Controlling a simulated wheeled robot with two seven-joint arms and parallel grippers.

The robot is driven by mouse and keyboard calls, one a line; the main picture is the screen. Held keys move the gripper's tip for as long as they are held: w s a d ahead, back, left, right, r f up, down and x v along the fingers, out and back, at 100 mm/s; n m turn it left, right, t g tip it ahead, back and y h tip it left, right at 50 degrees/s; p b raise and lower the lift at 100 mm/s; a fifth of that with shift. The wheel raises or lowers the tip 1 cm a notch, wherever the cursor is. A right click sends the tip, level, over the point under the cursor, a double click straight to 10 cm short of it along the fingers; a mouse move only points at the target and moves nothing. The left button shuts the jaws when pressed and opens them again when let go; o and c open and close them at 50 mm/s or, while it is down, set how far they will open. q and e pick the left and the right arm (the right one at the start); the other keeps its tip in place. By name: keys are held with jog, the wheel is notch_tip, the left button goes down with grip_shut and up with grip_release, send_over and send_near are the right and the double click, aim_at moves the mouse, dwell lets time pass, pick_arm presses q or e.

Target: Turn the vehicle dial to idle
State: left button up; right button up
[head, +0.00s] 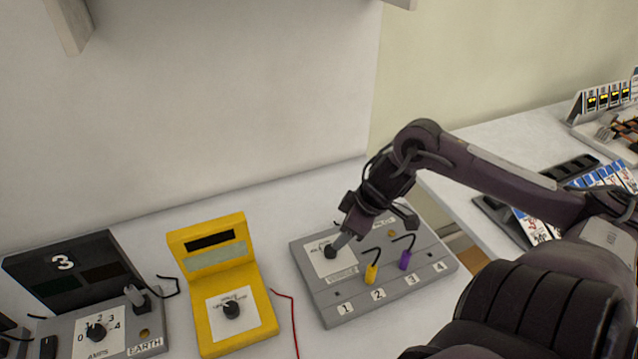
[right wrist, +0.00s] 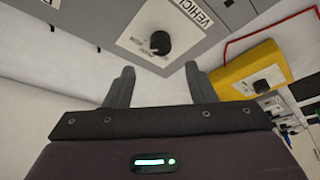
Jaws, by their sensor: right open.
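The vehicle dial (head: 330,252) is a black round knob on a white plate, on a grey panel (head: 318,303) marked VEHICLE. It also shows in the right wrist view (right wrist: 159,42), just beyond the fingertips and roughly centred between them. The small lettering around it is too blurred to read, so its setting cannot be told. My right gripper (head: 345,238) is right by the dial in the head view; its fingers partly cover the plate. In the right wrist view my right gripper (right wrist: 160,70) is open and empty. My left gripper is not in view.
A yellow box (head: 205,315) with its own black dial (head: 231,310) stands left of the panel. A grey unit with an AMPS dial (head: 96,331) is at far left. A red wire (head: 294,310) runs between boxes.

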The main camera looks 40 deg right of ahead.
aim_at(331, 248)
jog(key=x, duration=0.1)
jog(key=b+x, duration=0.1)
jog(key=x, duration=0.1)
jog(key=shift+s+f, duration=0.2)
jog(key=shift+f, duration=0.15)
jog(key=shift+b+x, duration=0.9)
jog(key=shift+x, duration=0.25)
jog(key=shift+w+a+f+b, duration=0.1)
jog(key=shift+w+f+b, duration=0.25)
jog(key=shift+f+b, duration=0.15)
jog(key=shift+a+f, duration=0.1)
jog(key=shift+f, duration=0.05)
jog(key=shift+w, duration=0.1)
jog(key=shift+c, duration=0.9)
jog(key=c, duration=0.8)
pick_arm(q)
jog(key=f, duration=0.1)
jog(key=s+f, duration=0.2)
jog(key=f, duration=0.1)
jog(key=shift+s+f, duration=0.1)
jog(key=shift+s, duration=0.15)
